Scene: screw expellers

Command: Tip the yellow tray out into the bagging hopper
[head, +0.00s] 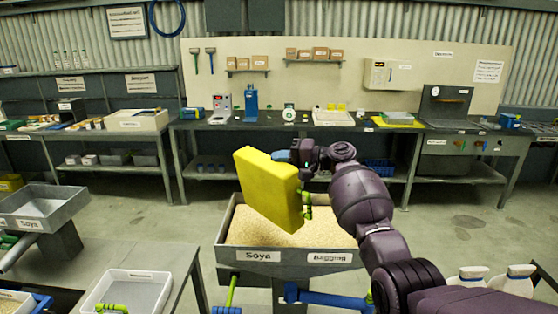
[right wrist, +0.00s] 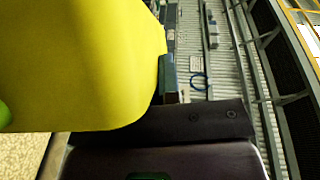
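The yellow tray (head: 268,190) is tipped steeply on edge above the bagging hopper. A broad flat yellow face is toward the head camera, and its inside cannot be seen. My right gripper (head: 305,203) is shut on the tray's right side. The tray also fills the upper left of the right wrist view (right wrist: 75,65). The bagging hopper (head: 291,257) is a grey bin labelled "Soya" and "Bagging", holding pale grain-like material below the tray. Whether anything is falling from the tray cannot be made out. My left gripper is not in view.
Another grey hopper (head: 45,207) is at the far left. A long workbench (head: 300,126) with equipment runs along the back. White containers (head: 490,281) stand at the lower right. Open floor lies behind the bagging hopper.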

